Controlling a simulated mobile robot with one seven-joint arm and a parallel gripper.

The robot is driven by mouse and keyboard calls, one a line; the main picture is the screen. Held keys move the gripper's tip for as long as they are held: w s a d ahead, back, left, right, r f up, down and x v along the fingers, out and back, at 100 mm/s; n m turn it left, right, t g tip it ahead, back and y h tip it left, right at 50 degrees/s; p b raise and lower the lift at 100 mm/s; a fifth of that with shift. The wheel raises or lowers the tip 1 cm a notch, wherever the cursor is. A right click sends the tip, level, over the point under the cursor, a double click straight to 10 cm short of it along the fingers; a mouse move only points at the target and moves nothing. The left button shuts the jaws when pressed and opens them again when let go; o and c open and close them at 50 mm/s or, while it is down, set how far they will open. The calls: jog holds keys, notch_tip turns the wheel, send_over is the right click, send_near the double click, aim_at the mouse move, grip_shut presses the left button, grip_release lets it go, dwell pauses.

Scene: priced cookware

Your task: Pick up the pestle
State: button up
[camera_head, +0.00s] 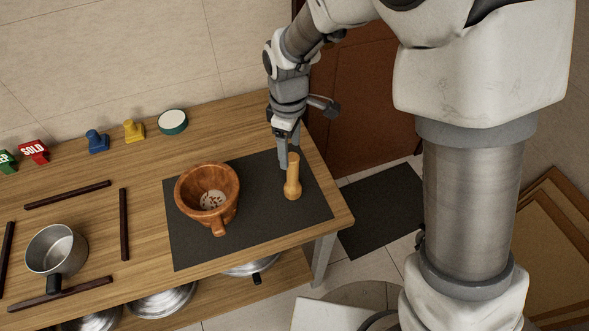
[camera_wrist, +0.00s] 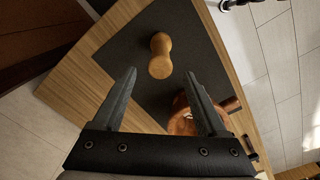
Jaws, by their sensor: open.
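The pestle (camera_head: 293,178) is light wood and stands or lies on the dark mat (camera_head: 190,248), right of the mortar; I cannot tell its exact tilt. In the wrist view the pestle (camera_wrist: 160,56) shows ahead of the fingertips, between their lines. My gripper (camera_head: 285,158) is just behind the pestle in the head view, pointing down. In the wrist view my gripper (camera_wrist: 163,77) is open, with nothing between its fingers. The brown mortar (camera_head: 207,188) holds small reddish bits; part of it shows behind the right finger in the wrist view (camera_wrist: 181,122).
A steel saucepan (camera_head: 56,250) sits at the left among dark wooden strips (camera_head: 124,224). Stamps, blue (camera_head: 97,142) and yellow (camera_head: 134,131), a round green-sided pad (camera_head: 173,122) and a red SOLD sign (camera_head: 34,152) line the back. The table's right edge is close to the pestle.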

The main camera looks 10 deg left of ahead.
aim_at(293, 168)
jog(key=shift+d+f, duration=0.15)
jog(key=shift+f, duration=1.8)
jog(key=shift+d+f, duration=0.15)
jog(key=shift+f, duration=1.8)
grip_shut()
